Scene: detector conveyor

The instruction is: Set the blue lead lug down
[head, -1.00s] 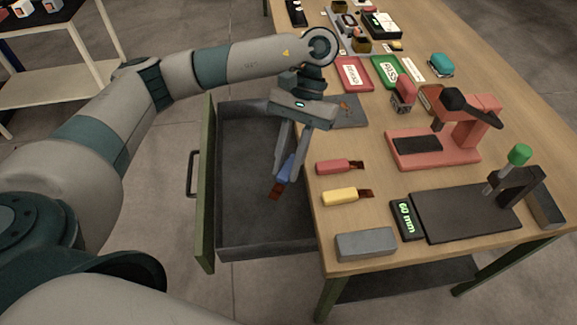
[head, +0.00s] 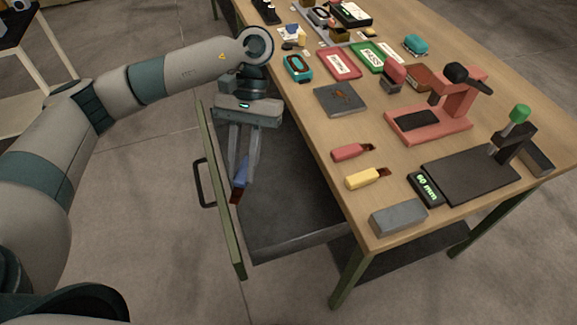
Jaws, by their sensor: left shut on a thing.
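The blue lead lug (head: 241,172) has a blue sleeve and a brown, copper-like end that points down. My left gripper (head: 242,176) is shut on it and holds it tilted over the open drawer (head: 290,243), near the drawer's green front panel (head: 222,190). I cannot tell how high the lug is above the drawer floor. A red lead lug (head: 348,152) and a yellow lead lug (head: 363,179) lie side by side on the table, right of the drawer. My right gripper is not in view.
A grey block (head: 398,217), a 60 mm display (head: 426,188) and a black-based stand (head: 470,178) occupy the table's near end. A red press (head: 430,124), dark plate (head: 339,99), red tray (head: 339,64) and green tray (head: 376,57) stand farther back.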

